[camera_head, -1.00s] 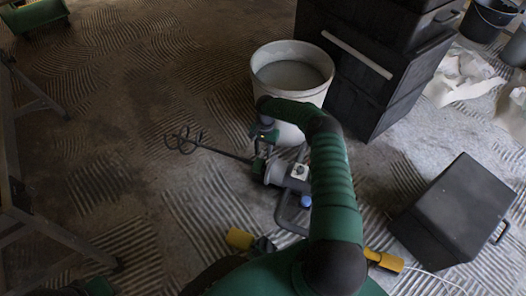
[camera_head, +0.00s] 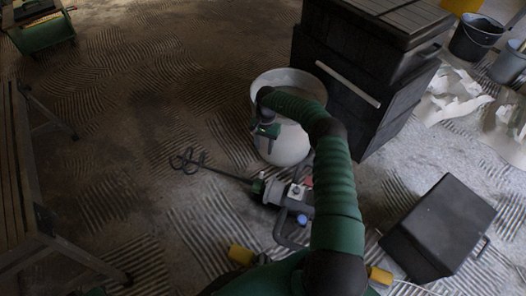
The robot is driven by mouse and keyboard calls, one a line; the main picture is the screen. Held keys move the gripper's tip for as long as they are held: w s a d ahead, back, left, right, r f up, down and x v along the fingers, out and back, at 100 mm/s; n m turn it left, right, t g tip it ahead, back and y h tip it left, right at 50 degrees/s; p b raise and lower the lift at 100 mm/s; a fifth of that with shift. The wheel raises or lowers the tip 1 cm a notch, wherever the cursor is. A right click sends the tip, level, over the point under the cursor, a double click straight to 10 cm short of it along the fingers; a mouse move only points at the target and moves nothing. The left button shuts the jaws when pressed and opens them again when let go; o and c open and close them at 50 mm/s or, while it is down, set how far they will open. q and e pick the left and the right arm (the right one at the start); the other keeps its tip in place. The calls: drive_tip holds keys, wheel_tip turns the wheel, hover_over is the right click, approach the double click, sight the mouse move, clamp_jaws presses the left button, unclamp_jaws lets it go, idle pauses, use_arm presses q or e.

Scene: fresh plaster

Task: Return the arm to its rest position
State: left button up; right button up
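My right arm (camera_head: 337,190), in a ribbed green sleeve, reaches up from the bottom of the head view and bends left at its far end. Its gripper (camera_head: 267,134) hangs there, in front of the white bucket (camera_head: 288,148) in the picture. It is small and dark; I see nothing held in it, but its finger opening is unclear. A mixer (camera_head: 290,193) with a grey and green body, a long shaft and a spiral paddle lies just below the gripper in the picture, with a visible gap between. My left gripper is out of view.
Stacked black boxes (camera_head: 350,95) stand behind the bucket. A dark case (camera_head: 440,228) lies at right, near crumpled white sheets (camera_head: 450,95) and dark buckets (camera_head: 476,38). A trestle (camera_head: 50,220) stands at left. Ridged floor (camera_head: 130,110) is open between the trestle and mixer.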

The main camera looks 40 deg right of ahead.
idle(0.4)
drive_tip(key=w+a+r+n+t+h+p, duration=0.1)
drive_tip(key=w+a+r+n+t+h, duration=0.15)
drive_tip(key=w+r, duration=0.45)
drive_tip(key=w+a+r+n+t+h+p, duration=0.1)
drive_tip(key=w+a+r+t+h, duration=0.2)
drive_tip(key=w+r, duration=0.4)
drive_tip(key=a+r+n+t+y+p, duration=0.2)
drive_tip(key=a+r+n+t, duration=0.4)
drive_tip(key=a+r, duration=0.7)
drive_tip(key=s+a+n+g+y+p, duration=0.2)
drive_tip(key=s+a+n+g+y, duration=0.15)
drive_tip(key=s+a, duration=0.8)
drive_tip(key=s+d+f+g+h+p, duration=0.15)
drive_tip(key=s+g, duration=0.35)
drive_tip(key=s, duration=1.6)
drive_tip(key=w+p+v, duration=0.2)
drive_tip(key=p+v, duration=1)
drive_tip(key=w+r+p+v, duration=0.1)
drive_tip(key=w+p+v, duration=0.2)
drive_tip(key=p+v, duration=0.9)
drive_tip(key=w+d+p+v, duration=0.1)
drive_tip(key=w+p+v, duration=0.1)
drive_tip(key=p+v, duration=1.1)
drive_tip(key=shift+d+r+p, duration=0.25)
drive_tip(key=shift+r+p, duration=0.05)
drive_tip(key=shift+r, duration=0.15)
